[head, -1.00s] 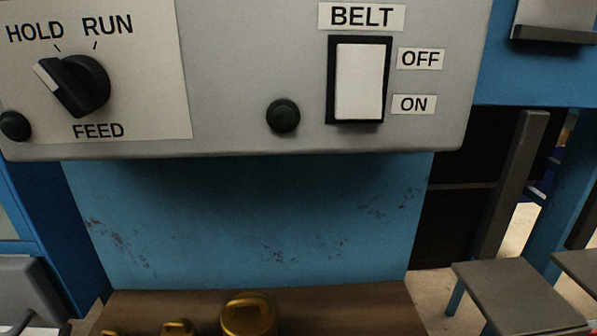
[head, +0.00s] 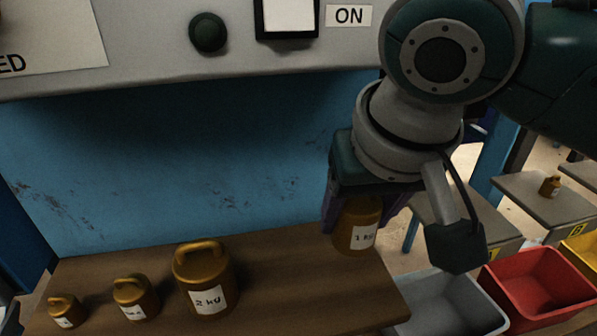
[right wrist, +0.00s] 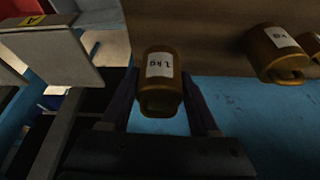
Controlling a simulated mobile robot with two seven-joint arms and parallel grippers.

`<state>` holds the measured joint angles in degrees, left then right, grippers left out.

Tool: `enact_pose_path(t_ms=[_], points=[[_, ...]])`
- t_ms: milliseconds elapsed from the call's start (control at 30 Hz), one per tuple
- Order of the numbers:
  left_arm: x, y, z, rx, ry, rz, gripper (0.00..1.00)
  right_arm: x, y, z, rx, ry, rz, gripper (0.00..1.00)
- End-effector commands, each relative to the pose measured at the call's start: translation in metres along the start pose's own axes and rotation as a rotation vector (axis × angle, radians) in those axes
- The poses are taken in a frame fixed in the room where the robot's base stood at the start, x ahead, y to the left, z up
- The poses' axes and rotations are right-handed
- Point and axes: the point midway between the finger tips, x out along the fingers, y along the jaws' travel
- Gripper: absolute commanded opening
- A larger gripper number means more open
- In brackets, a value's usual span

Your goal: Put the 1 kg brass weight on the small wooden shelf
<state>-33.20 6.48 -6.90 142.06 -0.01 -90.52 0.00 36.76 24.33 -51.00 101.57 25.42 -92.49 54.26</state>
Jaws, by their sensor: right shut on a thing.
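The 1 kg brass weight (head: 357,236) is upright between the fingers of my right gripper (head: 362,208), its label facing the head camera. The right wrist view shows the same weight (right wrist: 160,88) between the two dark fingers of the right gripper (right wrist: 162,100). The small wooden shelf (head: 285,285) is brown and runs along the bottom of the head view. The held weight shows at the shelf's back right end. I cannot tell whether its base touches the wood. My left gripper is not in view.
On the shelf stand a 2 kg weight (head: 207,280) and two smaller brass weights (head: 135,298) (head: 64,312). The shelf is bare right of the 2 kg weight. A grey control panel (head: 130,45) overhangs it. Grey (head: 445,305) and red (head: 540,285) bins are at right.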

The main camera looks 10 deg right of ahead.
Motion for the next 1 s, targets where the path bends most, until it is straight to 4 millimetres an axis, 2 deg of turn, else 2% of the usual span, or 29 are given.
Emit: enact_pose_path(t_ms=[33, 200, 433, 700, 1000], points=[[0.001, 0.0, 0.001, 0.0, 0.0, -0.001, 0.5, 0.002, -0.001, -0.005, 0.001, 0.005, -0.002, 0.0], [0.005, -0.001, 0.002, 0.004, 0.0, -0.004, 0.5, 0.019, -0.001, 0.004, 0.0, 0.004, -0.002, 0.0], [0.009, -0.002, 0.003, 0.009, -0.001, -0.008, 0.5, 0.032, -0.001, 0.01, 0.0, 0.004, -0.001, 0.0], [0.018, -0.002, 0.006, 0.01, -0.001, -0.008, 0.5, 0.064, 0.0, 0.021, 0.0, 0.005, 0.0, 0.0], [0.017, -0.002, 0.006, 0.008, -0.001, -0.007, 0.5, 0.066, -0.001, 0.019, -0.001, 0.006, -0.003, 0.0]])
